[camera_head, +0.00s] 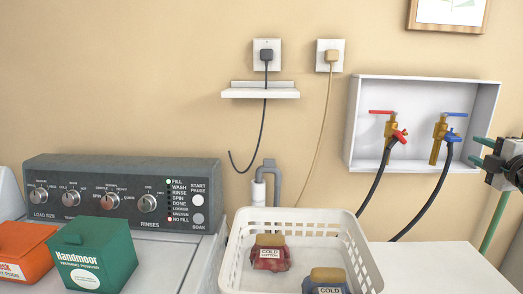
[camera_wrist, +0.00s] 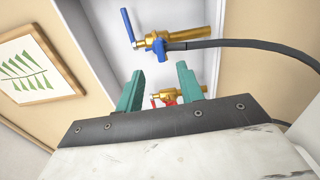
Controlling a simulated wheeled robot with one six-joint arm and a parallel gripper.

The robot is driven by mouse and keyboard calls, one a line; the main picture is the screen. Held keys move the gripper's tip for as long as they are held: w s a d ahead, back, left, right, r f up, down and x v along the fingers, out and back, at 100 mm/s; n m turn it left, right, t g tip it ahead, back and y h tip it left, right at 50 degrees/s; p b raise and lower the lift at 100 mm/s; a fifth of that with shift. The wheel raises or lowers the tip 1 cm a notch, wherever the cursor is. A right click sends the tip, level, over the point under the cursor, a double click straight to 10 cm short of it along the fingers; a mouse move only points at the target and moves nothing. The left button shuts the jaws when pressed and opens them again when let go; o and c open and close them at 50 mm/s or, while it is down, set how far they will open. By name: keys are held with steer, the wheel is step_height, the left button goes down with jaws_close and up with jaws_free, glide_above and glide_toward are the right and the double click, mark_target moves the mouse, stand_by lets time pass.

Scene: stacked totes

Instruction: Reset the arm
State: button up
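My gripper (camera_head: 478,151) is at the right edge of the head view, just right of the valve box. Its two teal fingers point left toward the blue-handled tap (camera_head: 442,132). In the wrist view my gripper (camera_wrist: 161,78) is open, with a clear gap between the fingers and nothing held. The blue-handled tap (camera_wrist: 158,42) shows beyond the fingertips in the wrist view. The red-handled tap (camera_wrist: 168,95) shows farther back, partly hidden by the fingers and gripper body. I cannot tell the exact distance from the fingers to the blue handle.
The white valve box (camera_head: 421,84) surrounds both taps, with black hoses hanging down. A white basket (camera_head: 239,262) holds detergent packs on the right machine. The washer panel (camera_head: 125,195), a green box (camera_head: 97,258) and an orange box (camera_head: 27,250) stand left. A shelf (camera_head: 260,93) is under the outlets.

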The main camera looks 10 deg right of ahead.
steer(key=s+a+f+n+g+y, duration=0.2)
steer(key=a+f+n+g+y, duration=0.15)
steer(key=a+n, duration=0.65)
steer(key=s+a+f+n+g+y, duration=0.1)
steer(key=a+f+n+g+y, duration=0.25)
steer(key=a+n, duration=0.6)
steer(key=s+a+f+n+g+y, duration=0.3)
steer(key=a+n, duration=0.4)
steer(key=n, duration=0.6)
steer(key=s+a+n+g, duration=0.1)
steer(key=s+a+n, duration=0.1)
steer(key=n, duration=0.1)
steer(key=s+a+f+n+g, duration=0.1)
steer(key=s+a+n+g, duration=0.1)
steer(key=n, duration=0.2)
steer(key=s+a+n+g, duration=0.1)
steer(key=s+a+n, duration=0.1)
steer(key=n, duration=0.1)
steer(key=shift+f+g+h, duration=0.3)
steer(key=shift+f+h, duration=0.05)
steer(key=shift+h, duration=0.05)
steer(key=s+a+r+n+g+h, duration=0.1)
steer(key=s+a+n+h, duration=0.4)
steer(key=n, duration=0.8)
steer(key=s, duration=0.3)
steer(key=shift+s+n+g, duration=0.3)
steer(key=shift+s+n, duration=0.05)
steer(key=shift+s, duration=0.05)
